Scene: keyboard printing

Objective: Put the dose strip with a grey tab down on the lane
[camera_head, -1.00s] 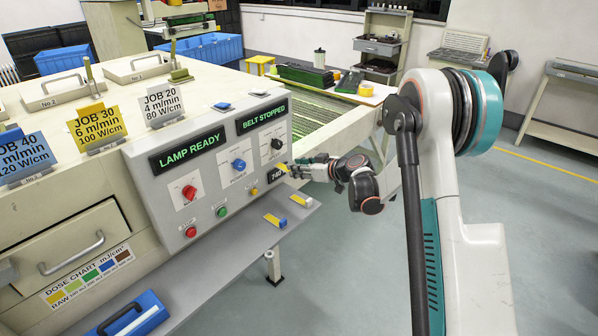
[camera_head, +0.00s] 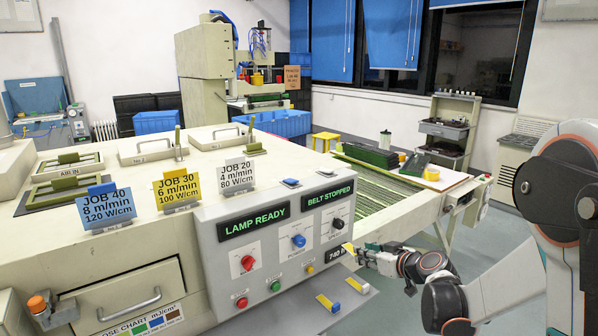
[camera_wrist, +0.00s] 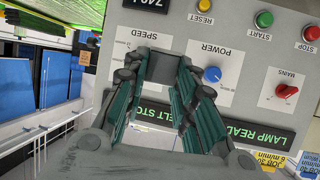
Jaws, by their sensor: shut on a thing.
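My gripper (camera_head: 358,253) is at the right end of the control panel, near the small 740 display. It is shut on a dose strip, whose yellow end (camera_head: 347,248) sticks out to the left of the fingertips. In the wrist view a dark grey piece, seemingly the strip's grey tab (camera_wrist: 163,68), sits between the fingertips of my gripper (camera_wrist: 165,60); the yellow part is hidden there. The green striped belt (camera_head: 385,197), which may hold the lane, lies beyond the panel to the right. No separate lane marking can be made out.
The panel's buttons and knobs (camera_head: 298,241) are close to my gripper. A dark green box (camera_head: 371,155) stands beyond the belt.

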